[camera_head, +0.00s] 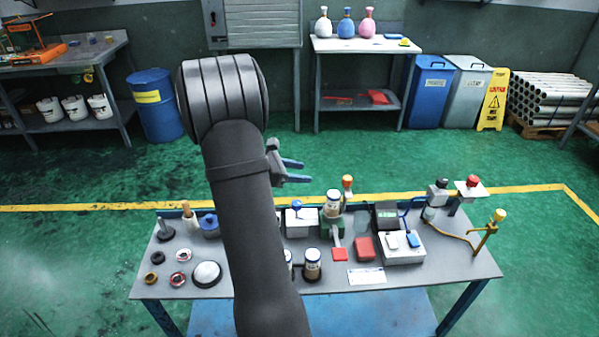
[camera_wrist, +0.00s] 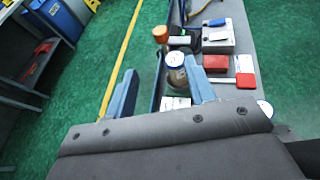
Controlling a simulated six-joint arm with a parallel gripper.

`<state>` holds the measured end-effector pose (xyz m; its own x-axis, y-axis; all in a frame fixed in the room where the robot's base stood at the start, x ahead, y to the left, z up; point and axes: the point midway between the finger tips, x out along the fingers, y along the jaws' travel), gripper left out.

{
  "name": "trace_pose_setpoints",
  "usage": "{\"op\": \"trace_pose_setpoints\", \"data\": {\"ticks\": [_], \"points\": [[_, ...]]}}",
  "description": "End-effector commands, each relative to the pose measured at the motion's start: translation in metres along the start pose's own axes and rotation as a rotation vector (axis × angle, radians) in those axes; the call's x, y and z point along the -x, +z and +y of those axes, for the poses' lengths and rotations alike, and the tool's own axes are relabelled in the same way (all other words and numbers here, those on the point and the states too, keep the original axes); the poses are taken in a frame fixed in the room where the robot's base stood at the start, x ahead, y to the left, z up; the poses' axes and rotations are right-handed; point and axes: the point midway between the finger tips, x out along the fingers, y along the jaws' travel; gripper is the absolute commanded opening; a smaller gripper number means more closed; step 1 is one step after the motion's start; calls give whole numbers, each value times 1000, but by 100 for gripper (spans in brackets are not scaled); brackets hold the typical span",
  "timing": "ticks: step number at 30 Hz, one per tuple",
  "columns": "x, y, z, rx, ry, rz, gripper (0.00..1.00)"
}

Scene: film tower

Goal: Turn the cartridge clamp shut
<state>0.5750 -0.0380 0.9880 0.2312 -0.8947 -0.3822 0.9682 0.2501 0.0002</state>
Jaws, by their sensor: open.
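A cartridge-like jar with a pale lid (camera_head: 332,203) stands upright in a green holder (camera_head: 331,226) near the table's middle. It also shows in the wrist view (camera_wrist: 175,68). A grey lever with a red end plate (camera_head: 340,254) reaches from the holder toward the table's front; the red plate shows in the wrist view (camera_wrist: 246,80). It looks like the clamp handle; whether it is shut I cannot tell. My gripper (camera_head: 303,170) is open and empty, raised behind and left of the jar. In the wrist view the jar appears between my blue fingers (camera_wrist: 162,66), apart from them.
A red block (camera_head: 364,247) lies right of the lever. A white box with switches (camera_head: 402,248) is further right. A jar (camera_head: 313,265) stands in front, and an orange-capped post (camera_head: 347,183) behind. A white card (camera_head: 366,276) lies at the front edge. My arm hides part of the table's left half.

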Motion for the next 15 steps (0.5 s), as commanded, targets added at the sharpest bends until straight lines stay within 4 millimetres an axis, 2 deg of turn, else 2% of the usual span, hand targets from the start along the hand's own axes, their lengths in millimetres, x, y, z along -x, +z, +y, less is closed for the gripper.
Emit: {"op": "trace_pose_setpoints", "data": {"ticks": [5, 9, 15], "points": [[-8, 10, -12, 18, 80, -21, 50], [-18, 18, -35, 71, 232, -37, 50], [-19, 12, -66, 157, 403, -15, 50]]}}
